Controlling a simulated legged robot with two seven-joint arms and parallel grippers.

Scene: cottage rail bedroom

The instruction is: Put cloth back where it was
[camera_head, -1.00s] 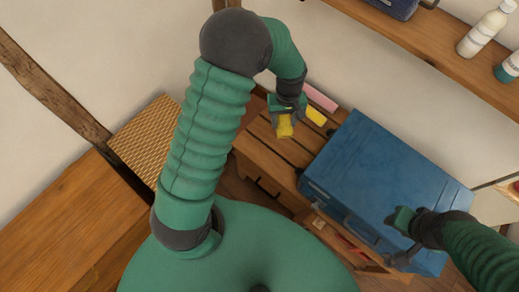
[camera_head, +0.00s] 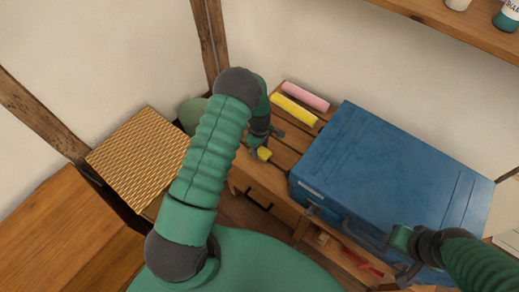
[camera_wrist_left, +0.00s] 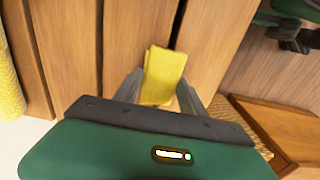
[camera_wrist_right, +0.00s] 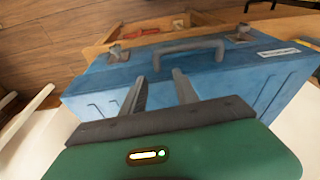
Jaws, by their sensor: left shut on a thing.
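A small folded yellow cloth (camera_head: 264,154) is held in my left gripper (camera_head: 258,146), just over the slatted wooden bench. In the left wrist view the cloth (camera_wrist_left: 164,72) sits between the two fingers, with the wooden slats under it. I cannot tell whether it touches the slats. My right gripper (camera_wrist_right: 160,92) has its fingers apart with nothing between them, in front of the blue case's handle. In the head view it is at the right, over the case's front edge.
A yellow roll (camera_head: 293,110) and a pink roll (camera_head: 306,96) lie at the bench's back. A large blue case (camera_head: 390,175) fills its right part. A woven-topped box (camera_head: 138,160) stands left. A wooden shelf (camera_head: 455,28) is upper right. Bench slats (camera_head: 284,139) are bare near the rolls.

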